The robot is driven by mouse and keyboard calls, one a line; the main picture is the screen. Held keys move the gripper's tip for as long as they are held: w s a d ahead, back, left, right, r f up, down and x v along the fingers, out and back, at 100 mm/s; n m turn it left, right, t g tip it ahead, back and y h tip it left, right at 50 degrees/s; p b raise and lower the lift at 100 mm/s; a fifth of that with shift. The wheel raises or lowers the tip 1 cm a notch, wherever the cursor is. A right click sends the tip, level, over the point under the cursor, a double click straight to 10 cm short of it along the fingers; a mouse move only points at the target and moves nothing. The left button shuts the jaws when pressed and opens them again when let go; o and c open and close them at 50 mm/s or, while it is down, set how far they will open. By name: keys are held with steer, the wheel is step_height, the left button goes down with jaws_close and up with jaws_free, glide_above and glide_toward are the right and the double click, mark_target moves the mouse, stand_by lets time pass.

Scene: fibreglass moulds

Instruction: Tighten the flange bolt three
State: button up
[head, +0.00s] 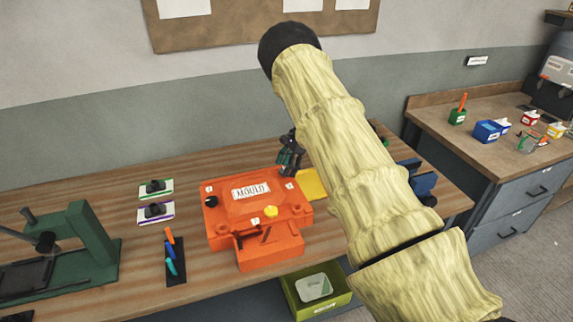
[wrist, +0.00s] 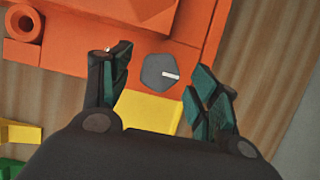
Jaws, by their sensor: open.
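The orange mould (head: 225,234) sits on the wooden bench, with a white MOULD label and small numbered tags too small to read. In the wrist view, a dark grey hexagonal bolt head (wrist: 158,72) with a white mark stands on the orange mould (wrist: 85,50). My gripper (wrist: 159,68) is open, one finger on each side of that bolt head, with visible gaps. In the head view, my gripper (head: 290,155) is over the mould's back right corner and hides that bolt. A black bolt (head: 211,201) shows at the mould's left and a yellow knob (head: 271,211) at its front.
A yellow piece (head: 312,184) lies beside the mould's right side. A green press (head: 92,240) stands at left, near two small trays (head: 156,188) and a dark rack of coloured tools (head: 175,262). A green bin (head: 300,285) is below the front edge. My arm hides much of the right.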

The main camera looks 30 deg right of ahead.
steer(key=shift+f, duration=0.25)
steer(key=shift+a, duration=0.1)
steer(key=c, duration=1)
steer(key=shift+m+b, duration=0.35)
steer(key=shift+m, duration=0.05)
